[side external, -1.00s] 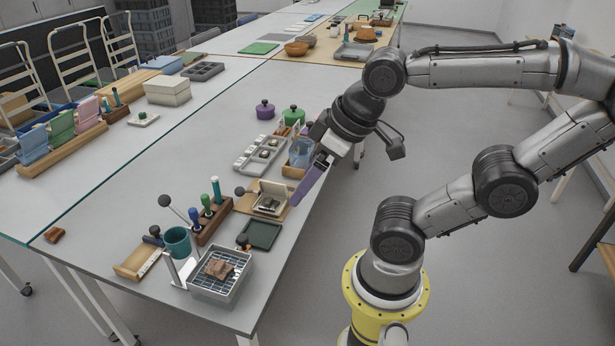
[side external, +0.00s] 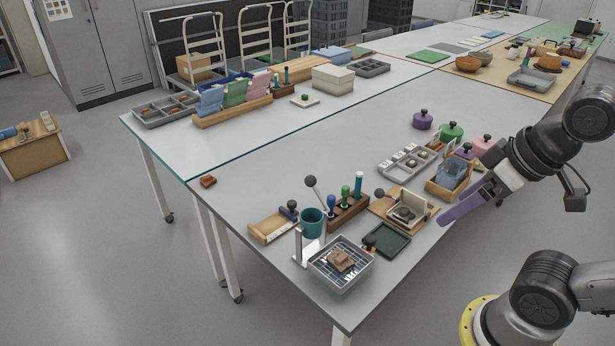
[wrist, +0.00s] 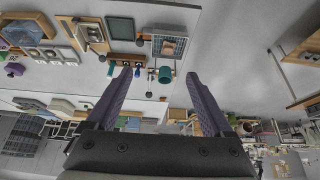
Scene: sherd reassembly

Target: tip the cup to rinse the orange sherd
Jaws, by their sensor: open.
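A reddish-brown sherd (side external: 341,260) lies on the grid. A smaller orange-brown piece (side external: 208,181) lies alone near the table's left edge. I cannot tell for sure which is the orange sherd. My gripper (side external: 444,222), with purple fingers, is at the table's right edge, well away from the cup. In the wrist view my gripper (wrist: 160,76) is open and empty, with the cup (wrist: 165,74) seen far off between the fingertips.
A wooden block with upright coloured tools (side external: 348,212) stands right of the cup. A dark green tray (side external: 387,240) lies right of the metal tray. A wooden holder with a blue vessel (side external: 452,178) is near my gripper.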

